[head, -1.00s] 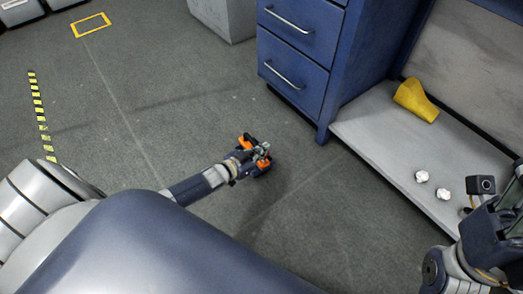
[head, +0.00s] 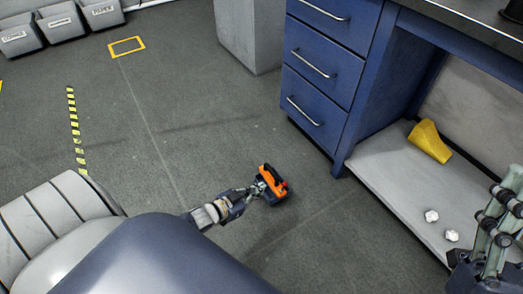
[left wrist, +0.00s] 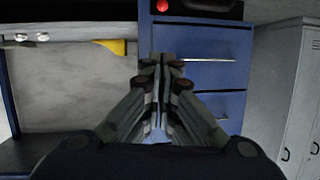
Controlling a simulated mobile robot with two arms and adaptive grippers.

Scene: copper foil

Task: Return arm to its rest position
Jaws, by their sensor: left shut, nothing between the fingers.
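My left arm comes in from the left in the head view. My right gripper (head: 500,225) stands at the right edge of the head view, partly cut off, near the low shelf. Its fingertips do not show clearly.
Blue drawers (head: 318,75) stand right of centre. Beside them a low grey shelf (head: 385,175) bears a yellow object (head: 430,141) and two small whitish lumps (head: 431,216). A grey cabinet (head: 245,40) stands behind.

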